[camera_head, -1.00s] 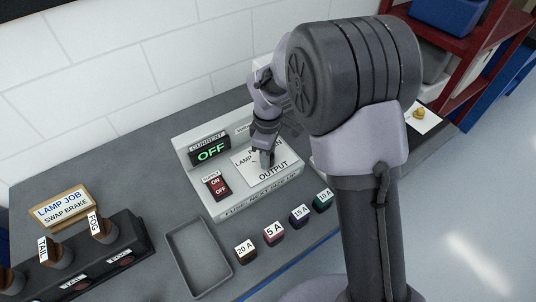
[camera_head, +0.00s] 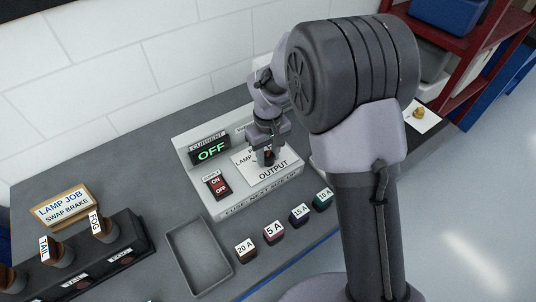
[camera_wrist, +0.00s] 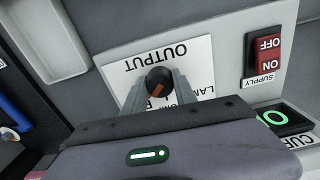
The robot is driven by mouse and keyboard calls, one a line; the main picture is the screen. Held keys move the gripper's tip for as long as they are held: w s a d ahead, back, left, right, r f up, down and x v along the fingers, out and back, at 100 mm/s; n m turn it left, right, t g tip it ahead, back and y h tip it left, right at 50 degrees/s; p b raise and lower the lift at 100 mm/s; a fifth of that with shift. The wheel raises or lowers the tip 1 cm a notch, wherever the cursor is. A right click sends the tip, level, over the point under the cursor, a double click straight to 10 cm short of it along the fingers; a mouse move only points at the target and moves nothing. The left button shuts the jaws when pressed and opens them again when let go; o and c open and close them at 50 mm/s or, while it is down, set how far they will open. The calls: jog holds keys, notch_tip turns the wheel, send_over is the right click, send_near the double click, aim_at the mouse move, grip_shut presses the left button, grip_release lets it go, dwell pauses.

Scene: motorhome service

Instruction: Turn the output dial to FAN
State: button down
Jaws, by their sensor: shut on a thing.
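The output dial (camera_wrist: 159,76) is a round black knob with an orange mark, set on a white plate (camera_wrist: 196,52) lettered OUTPUT. My gripper (camera_wrist: 158,88) is shut on the dial, one finger on each side. In the wrist view the orange mark slants across the knob. The LAMP lettering shows partly beside the right finger. I see no FAN lettering; my gripper hides part of the plate. In the head view my gripper (camera_head: 266,158) reaches down onto the plate from above.
The grey box holds a red supply switch (camera_head: 217,185) and a display (camera_head: 210,151) reading OFF. Several fuses, such as the 20 A one (camera_head: 246,251), stand in front. A grey tray (camera_head: 172,251) and a lamp rack (camera_head: 118,262) lie to the left.

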aim_at(268, 155)
dwell(0.4)
jog(key=c, duration=1)
grip_release()
jog(key=shift+r, duration=0.1)
notch_tip(268, 155, up, 17)
jog(key=p, duration=0.5)
jog(key=shift+r, duration=0.2)
